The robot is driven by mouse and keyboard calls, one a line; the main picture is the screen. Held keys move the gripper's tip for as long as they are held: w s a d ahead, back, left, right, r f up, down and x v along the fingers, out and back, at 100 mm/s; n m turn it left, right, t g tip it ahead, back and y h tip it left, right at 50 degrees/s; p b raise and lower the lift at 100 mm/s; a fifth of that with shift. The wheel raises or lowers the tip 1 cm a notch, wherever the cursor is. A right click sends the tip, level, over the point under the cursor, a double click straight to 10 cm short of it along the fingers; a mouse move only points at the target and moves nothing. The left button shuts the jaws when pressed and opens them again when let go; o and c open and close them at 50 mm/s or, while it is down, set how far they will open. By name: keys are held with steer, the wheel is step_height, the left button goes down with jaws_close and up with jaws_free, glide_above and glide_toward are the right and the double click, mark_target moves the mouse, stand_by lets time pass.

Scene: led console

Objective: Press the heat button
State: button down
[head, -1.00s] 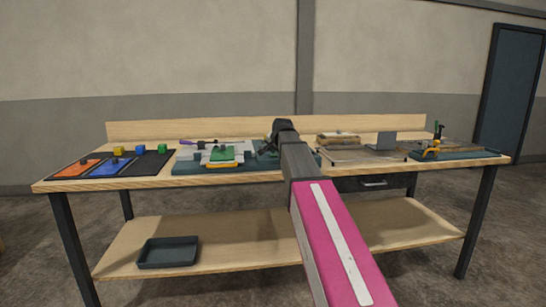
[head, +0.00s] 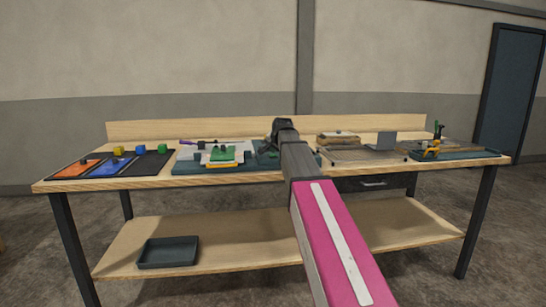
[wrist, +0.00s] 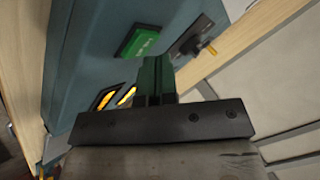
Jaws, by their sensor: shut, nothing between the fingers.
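In the wrist view a teal console (wrist: 85,60) fills the upper left. It carries a raised green button (wrist: 140,41) with a small label I cannot read, so I cannot tell which control is the heat button. Two orange-lit windows (wrist: 115,97) lie lower on its face, beside my fingers. My gripper (wrist: 157,62) is shut and empty, its dark green fingertips just below the green button in the picture. I cannot tell whether they touch the console. In the head view my arm hides part of the teal unit (head: 268,158) and the gripper itself.
A lever or knob with a yellow tip (wrist: 210,49) stands right of the green button. On the workbench (head: 120,180) are a black mat (head: 147,165) with coloured blocks at left, a green-topped fixture (head: 222,153), and a board (head: 355,156) and clamp (head: 432,150) at right.

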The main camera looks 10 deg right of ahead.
mark_target(274, 155)
steer(key=shift+r, duration=0.45)
steer(key=shift+r, duration=0.15)
steer(key=shift+r, duration=2.4)
